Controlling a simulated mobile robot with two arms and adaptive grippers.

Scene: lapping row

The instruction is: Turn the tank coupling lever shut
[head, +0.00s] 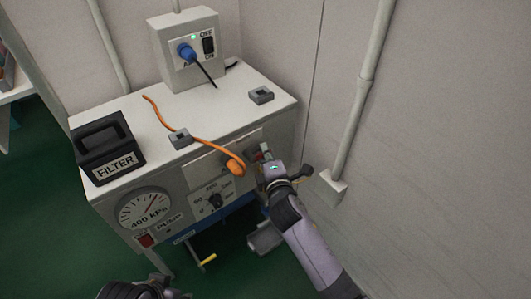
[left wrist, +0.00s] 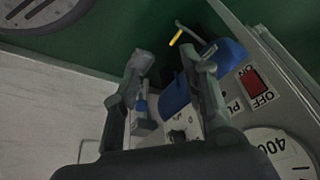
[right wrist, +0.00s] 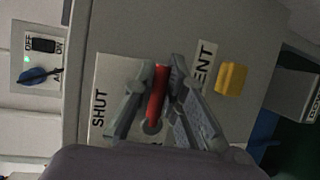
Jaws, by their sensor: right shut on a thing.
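The red coupling lever (right wrist: 156,97) is on the grey cabinet front. In the right wrist view it stands between a white plate (right wrist: 101,112) lettered "SHUT" and another label, partly hidden, ending in "ENT" (right wrist: 204,66). My right gripper (right wrist: 162,72) is shut on the lever, one finger on each side. In the head view my right gripper (head: 268,160) is at the right part of the cabinet front and hides most of the lever. My left gripper (left wrist: 172,62) is open and empty, with a blue part of the cabinet behind its fingers.
The cabinet top (head: 215,105) holds a FILTER box (head: 106,148), a socket box (head: 187,50) and an orange cord (head: 195,143). A pressure gauge (head: 146,210) is on the front. A yellow knob (right wrist: 231,79) is near the lever. A wall with a pipe (head: 358,110) stands at right.

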